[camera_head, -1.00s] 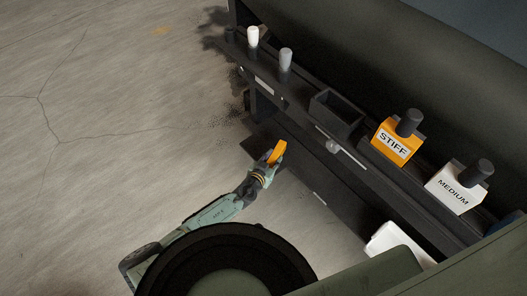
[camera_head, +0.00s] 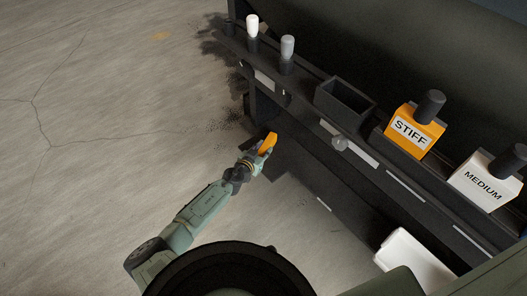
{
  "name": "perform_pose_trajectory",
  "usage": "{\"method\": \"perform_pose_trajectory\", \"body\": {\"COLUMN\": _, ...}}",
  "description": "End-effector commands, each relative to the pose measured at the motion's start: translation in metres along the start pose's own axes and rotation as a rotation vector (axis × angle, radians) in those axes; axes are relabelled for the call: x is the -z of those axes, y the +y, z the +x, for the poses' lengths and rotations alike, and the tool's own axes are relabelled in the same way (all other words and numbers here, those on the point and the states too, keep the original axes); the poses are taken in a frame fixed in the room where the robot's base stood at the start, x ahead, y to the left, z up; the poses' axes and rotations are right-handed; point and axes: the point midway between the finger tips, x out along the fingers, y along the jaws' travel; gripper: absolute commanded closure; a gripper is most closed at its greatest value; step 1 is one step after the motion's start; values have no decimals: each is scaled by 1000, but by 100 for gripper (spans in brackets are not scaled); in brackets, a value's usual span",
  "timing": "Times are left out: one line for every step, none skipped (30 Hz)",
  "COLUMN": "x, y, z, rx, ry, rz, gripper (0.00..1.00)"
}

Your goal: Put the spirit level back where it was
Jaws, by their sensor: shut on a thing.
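My gripper (camera_head: 258,155) is at the end of my arm, left of the dark bench and in front of its side. It is shut on a small orange-yellow block (camera_head: 268,142), which I take to be the spirit level. The block sticks up tilted from the fingers, apart from the bench rail as far as I can tell. The fingers and the block's lower part are partly hidden. An open black box (camera_head: 345,103) on the bench ledge (camera_head: 300,88) looks empty from here.
White-topped (camera_head: 252,26) and grey-topped (camera_head: 287,48) cylinders stand on the ledge. An orange STIFF block (camera_head: 411,131) and a white MEDIUM block (camera_head: 483,181) stand further right. A round knob (camera_head: 340,143) juts from the front. A white container (camera_head: 412,264) sits low. The floor at left is clear.

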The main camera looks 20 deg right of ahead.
Motion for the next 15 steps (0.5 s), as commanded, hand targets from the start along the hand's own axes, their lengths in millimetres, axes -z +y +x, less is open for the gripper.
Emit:
{"method": "perform_pose_trajectory", "body": {"x": 1, "y": 0, "z": 0, "rx": 0, "ry": 1, "rz": 0, "gripper": 100}}
{"method": "perform_pose_trajectory", "body": {"x": 1, "y": 0, "z": 0, "rx": 0, "ry": 1, "rz": 0, "gripper": 100}}
{"method": "perform_pose_trajectory", "body": {"x": 0, "y": 0, "z": 0, "rx": 0, "ry": 1, "rz": 0, "gripper": 100}}
{"method": "perform_pose_trajectory", "body": {"x": -1, "y": 0, "z": 0, "rx": 0, "ry": 1, "rz": 0, "gripper": 100}}
{"method": "perform_pose_trajectory", "body": {"x": -2, "y": 0, "z": 1, "rx": 0, "ry": 1, "rz": 0, "gripper": 100}}
{"method": "perform_pose_trajectory", "body": {"x": -3, "y": 0, "z": 1, "rx": 0, "ry": 0, "rz": 1, "gripper": 100}}
{"method": "perform_pose_trajectory", "body": {"x": -4, "y": 0, "z": 2, "rx": 0, "ry": 0, "rz": 0, "gripper": 100}}
{"method": "perform_pose_trajectory", "body": {"x": -4, "y": 0, "z": 2, "rx": -1, "ry": 0, "rz": 0, "gripper": 73}}
{"method": "perform_pose_trajectory", "body": {"x": -4, "y": 0, "z": 1, "rx": -1, "ry": 0, "rz": 0, "gripper": 70}}
{"method": "perform_pose_trajectory", "body": {"x": -4, "y": 0, "z": 1, "rx": -1, "ry": 0, "rz": 0, "gripper": 68}}
{"method": "perform_pose_trajectory", "body": {"x": -4, "y": 0, "z": 1, "rx": -1, "ry": 0, "rz": 0, "gripper": 66}}
{"method": "perform_pose_trajectory", "body": {"x": -4, "y": 0, "z": 1, "rx": -1, "ry": 0, "rz": 0, "gripper": 63}}
{"method": "perform_pose_trajectory", "body": {"x": -4, "y": 0, "z": 1, "rx": -1, "ry": 0, "rz": 0, "gripper": 61}}
{"method": "perform_pose_trajectory", "body": {"x": -4, "y": 0, "z": 1, "rx": -1, "ry": 0, "rz": 0, "gripper": 59}}
{"method": "perform_pose_trajectory", "body": {"x": -4, "y": 0, "z": 1, "rx": -1, "ry": 0, "rz": 0, "gripper": 57}}
